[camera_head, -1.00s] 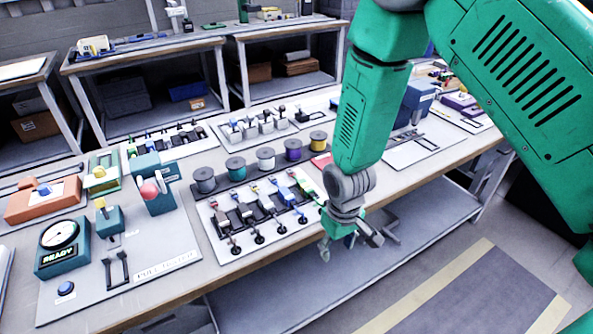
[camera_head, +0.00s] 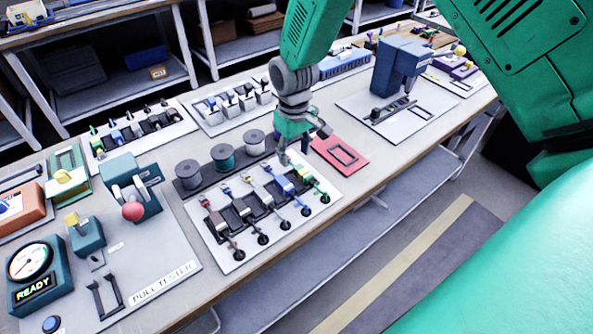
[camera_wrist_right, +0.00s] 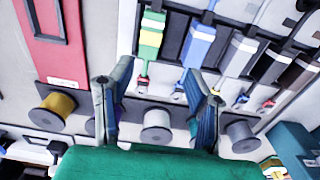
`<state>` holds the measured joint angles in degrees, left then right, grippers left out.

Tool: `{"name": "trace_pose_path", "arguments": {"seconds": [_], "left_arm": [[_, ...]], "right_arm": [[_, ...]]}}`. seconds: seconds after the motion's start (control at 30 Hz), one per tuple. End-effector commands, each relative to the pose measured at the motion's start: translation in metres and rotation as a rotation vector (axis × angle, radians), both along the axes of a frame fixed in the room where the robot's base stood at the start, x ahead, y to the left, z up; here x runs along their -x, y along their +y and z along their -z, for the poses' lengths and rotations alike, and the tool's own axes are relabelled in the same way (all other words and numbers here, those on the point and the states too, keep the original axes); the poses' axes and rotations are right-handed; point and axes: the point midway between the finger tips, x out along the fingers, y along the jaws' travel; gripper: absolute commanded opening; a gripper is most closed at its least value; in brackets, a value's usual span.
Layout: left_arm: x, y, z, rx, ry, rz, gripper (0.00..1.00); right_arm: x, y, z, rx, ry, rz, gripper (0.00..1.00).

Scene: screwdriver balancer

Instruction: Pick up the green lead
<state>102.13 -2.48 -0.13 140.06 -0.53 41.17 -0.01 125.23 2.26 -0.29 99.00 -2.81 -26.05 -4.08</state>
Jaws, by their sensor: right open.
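The green lead (camera_head: 308,175) lies at the right end of a row of leads on a white board (camera_head: 232,262). It also shows in the right wrist view (camera_wrist_right: 151,36), at the left end of the row there. My right gripper (camera_head: 294,154) is open and empty, above the board's back edge near the green lead. In the wrist view its two fingers (camera_wrist_right: 158,75) stand apart, with the green lead beyond them and nearer the left finger. I cannot tell the height gap. My left gripper is not in view.
A blue lead (camera_head: 280,180) lies right beside the green one, with other leads further left. Spools (camera_head: 223,158) stand behind the board, some hidden by my gripper. A red frame plate (camera_head: 342,156) lies to the right. The pull tester (camera_head: 150,265) stands left.

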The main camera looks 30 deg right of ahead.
Motion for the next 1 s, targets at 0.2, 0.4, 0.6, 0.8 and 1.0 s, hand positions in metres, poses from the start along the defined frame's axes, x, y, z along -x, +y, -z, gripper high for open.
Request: {"name": "trace_pose_path", "arguments": {"seconds": [0.2,0.4,0.6,0.8,1.0], "left_arm": [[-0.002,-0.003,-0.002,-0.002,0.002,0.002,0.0],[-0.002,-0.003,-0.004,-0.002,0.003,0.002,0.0],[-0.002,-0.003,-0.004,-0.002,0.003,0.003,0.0],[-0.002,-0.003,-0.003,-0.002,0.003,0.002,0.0],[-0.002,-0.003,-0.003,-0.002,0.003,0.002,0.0]], "right_arm": [[0.004,-0.008,0.018,-0.006,0.002,0.003,0.45],[0.006,-0.014,0.048,-0.005,0.002,0.002,0.45],[0.006,-0.01,0.058,-0.001,-0.001,0.002,0.45],[0.006,-0.009,0.057,0.001,-0.001,0.001,0.34],[0.006,-0.011,0.059,-0.004,0.0,0.002,0.0]]}}
